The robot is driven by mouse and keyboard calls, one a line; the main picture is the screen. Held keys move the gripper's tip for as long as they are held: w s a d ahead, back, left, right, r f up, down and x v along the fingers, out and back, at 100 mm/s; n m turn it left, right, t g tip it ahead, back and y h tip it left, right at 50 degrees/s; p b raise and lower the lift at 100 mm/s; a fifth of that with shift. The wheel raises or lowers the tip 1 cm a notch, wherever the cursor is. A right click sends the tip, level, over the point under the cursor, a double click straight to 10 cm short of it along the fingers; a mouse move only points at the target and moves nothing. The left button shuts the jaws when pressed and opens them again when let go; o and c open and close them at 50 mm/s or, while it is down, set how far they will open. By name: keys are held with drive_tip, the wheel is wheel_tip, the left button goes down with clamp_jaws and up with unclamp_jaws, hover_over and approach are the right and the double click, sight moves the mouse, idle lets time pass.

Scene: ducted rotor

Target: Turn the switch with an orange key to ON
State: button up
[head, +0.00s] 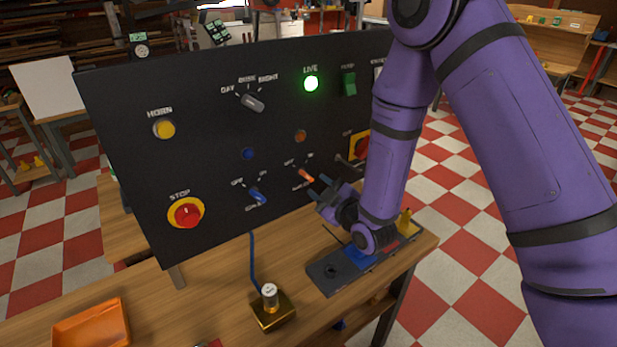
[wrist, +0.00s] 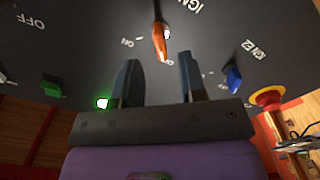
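The switch with the orange key (head: 306,175) sits on the black panel, right of the switch with the blue key. In the head view the key slants from upper left to lower right, with its OFF label at upper left and ON label at upper right. In the wrist view the orange key (wrist: 159,43) is ahead of and between the fingertips. My gripper (head: 320,188) is just in front of this switch, below and right of the key. In the wrist view my gripper (wrist: 158,75) is open, with nothing between its fingers. I cannot see contact with the key.
The blue key (head: 257,194) is close on the left. The red stop button (head: 187,213) is lower left, and another red button (head: 361,147) is partly behind my arm. The LIVE lamp (head: 311,83) glows green. An orange tray (head: 92,326) and brass block (head: 273,309) stand on the bench.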

sight(310, 179)
drive_tip(key=x, duration=0.6)
clamp_jaws()
